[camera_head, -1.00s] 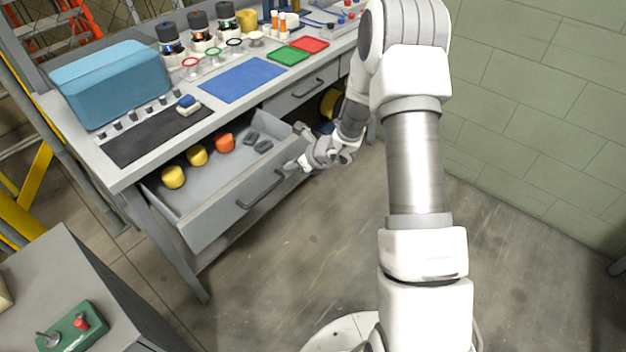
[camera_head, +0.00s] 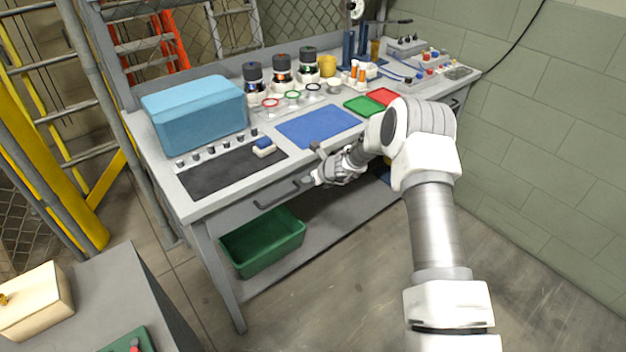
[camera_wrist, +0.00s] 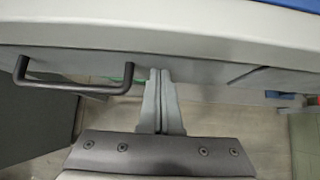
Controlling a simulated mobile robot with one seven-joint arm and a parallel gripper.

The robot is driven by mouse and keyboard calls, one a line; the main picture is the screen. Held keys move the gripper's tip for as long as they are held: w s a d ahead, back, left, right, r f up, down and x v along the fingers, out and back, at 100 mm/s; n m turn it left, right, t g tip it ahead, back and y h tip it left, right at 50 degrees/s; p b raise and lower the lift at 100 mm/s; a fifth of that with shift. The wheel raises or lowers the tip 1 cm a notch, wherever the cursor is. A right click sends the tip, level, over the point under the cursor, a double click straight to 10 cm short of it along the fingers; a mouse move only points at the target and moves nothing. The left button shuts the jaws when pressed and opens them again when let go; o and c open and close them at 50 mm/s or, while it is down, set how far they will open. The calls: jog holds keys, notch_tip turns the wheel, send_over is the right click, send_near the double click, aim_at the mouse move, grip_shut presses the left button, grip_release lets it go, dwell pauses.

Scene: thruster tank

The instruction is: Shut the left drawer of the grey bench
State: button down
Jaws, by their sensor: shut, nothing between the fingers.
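The grey bench (camera_head: 168,152) stands across the head view. Its left drawer (camera_head: 235,215) now has its front level with the bench's front, under the top edge, and looks closed. The drawer's dark bar handle (camera_head: 283,195) shows on the front; it also shows at the upper left of the wrist view (camera_wrist: 75,88). My gripper (camera_head: 306,182) is shut and empty at the drawer front, just right of the handle. In the wrist view the fingertips (camera_wrist: 160,72) point at the drawer front (camera_wrist: 200,68); I cannot tell whether they touch it.
A green bin (camera_head: 262,243) stands on the lower shelf under the drawer. A blue box (camera_head: 195,113), a dark mat (camera_head: 230,172) and a blue mat (camera_head: 318,125) lie on the bench top. A grey cabinet (camera_head: 130,285) is at front left. The floor before the bench is clear.

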jog(key=shift+w+a+r, duration=0.15)
jog(key=shift+w+a, duration=0.05)
jog(key=shift+r, duration=0.1)
dwell(0.4)
